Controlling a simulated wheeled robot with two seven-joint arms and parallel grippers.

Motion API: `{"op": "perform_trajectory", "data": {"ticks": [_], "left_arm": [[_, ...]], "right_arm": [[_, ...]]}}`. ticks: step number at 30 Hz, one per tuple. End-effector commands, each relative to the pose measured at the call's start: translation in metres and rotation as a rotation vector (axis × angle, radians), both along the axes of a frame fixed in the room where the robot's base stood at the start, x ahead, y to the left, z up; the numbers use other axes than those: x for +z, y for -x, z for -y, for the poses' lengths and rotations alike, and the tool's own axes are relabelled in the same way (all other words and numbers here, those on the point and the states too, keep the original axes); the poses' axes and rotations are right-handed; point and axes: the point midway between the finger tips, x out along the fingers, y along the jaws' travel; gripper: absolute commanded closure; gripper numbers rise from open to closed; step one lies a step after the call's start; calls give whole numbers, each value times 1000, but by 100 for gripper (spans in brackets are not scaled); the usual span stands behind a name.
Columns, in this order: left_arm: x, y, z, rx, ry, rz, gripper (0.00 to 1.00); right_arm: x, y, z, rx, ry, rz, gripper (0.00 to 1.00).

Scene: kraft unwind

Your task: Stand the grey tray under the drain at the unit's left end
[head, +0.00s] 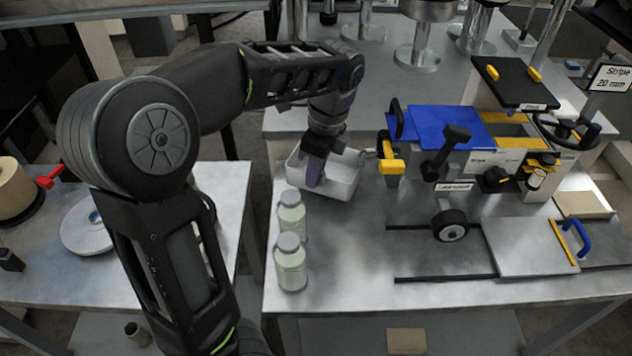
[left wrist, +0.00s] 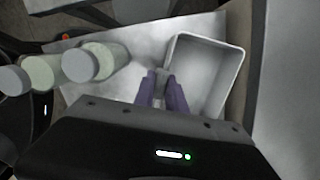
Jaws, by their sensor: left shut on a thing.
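The grey tray (head: 345,188) is a shallow, open, empty box, upright at the bench's left side, left of the unit (head: 445,128) with the blue lid. A small spout-like stub (head: 368,153) at the unit's left end is close to the tray's right rim; I cannot tell whether it is the drain. In the left wrist view, the purple fingers (left wrist: 162,90) meet at the wall of the tray (left wrist: 209,65). My right gripper is not in view.
Two capped, pale green bottles (head: 291,262) (head: 292,215) stand in front of the tray near the bench's left edge. A gap separates this bench from the left table (head: 215,215). A black roller (head: 450,225) lies to the right; bare metal bench is between.

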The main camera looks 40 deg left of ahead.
Motion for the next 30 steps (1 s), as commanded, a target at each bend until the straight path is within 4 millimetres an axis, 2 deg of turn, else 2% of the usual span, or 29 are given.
{"op": "perform_trajectory", "data": {"ticks": [6,9,30], "left_arm": [[45,0,0,1,-1,3,100],[56,0,0,1,0,1,100],[59,0,0,0,0,0,100]], "right_arm": [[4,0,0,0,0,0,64],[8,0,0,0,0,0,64],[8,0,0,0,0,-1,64]]}}
